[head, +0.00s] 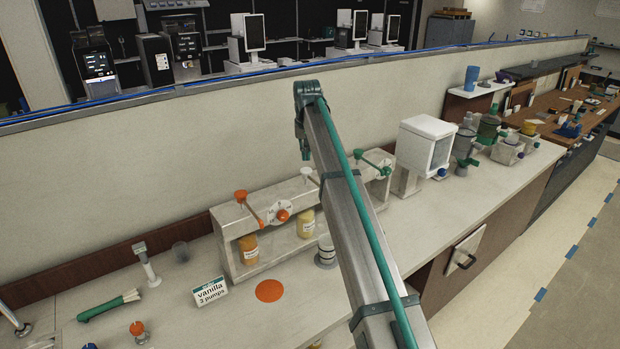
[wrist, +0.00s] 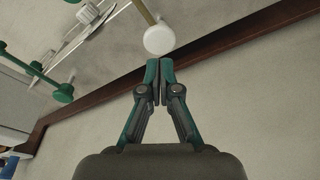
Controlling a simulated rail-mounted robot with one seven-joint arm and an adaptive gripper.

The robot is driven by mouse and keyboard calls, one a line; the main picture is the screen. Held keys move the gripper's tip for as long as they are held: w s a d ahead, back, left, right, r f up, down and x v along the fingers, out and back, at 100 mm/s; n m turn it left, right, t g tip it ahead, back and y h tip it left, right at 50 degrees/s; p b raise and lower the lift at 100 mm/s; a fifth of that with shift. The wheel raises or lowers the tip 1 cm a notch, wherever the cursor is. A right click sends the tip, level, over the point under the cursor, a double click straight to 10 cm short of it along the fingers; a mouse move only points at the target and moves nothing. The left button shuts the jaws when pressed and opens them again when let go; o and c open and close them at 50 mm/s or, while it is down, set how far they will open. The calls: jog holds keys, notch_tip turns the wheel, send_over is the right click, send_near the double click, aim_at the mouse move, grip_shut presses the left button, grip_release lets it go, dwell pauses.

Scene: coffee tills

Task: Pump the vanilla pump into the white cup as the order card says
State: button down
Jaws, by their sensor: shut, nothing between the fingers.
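The order card (head: 210,292) stands on the counter and reads "vanilla 3 pumps". A white pump head (head: 308,171) rises from the middle of the pale dispenser rack, and I cannot read a vanilla label on it. My gripper (head: 304,152) points down just above it, its fingers shut and empty. In the wrist view a round white knob (wrist: 159,40) shows just beyond my closed fingertips (wrist: 159,66), with a small gap in the picture. A whitish, partly clear cup-like vessel (head: 325,251) stands by the rack, partly behind my arm; I cannot tell if it is the white cup.
An orange pump (head: 240,196) is at the rack's left and a green pump (head: 360,155) at its right. An orange disc (head: 270,290) lies in front. A white box dispenser (head: 425,143) stands right.

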notch_tip(320, 180, up, 6)
jog(key=shift+p, duration=0.95)
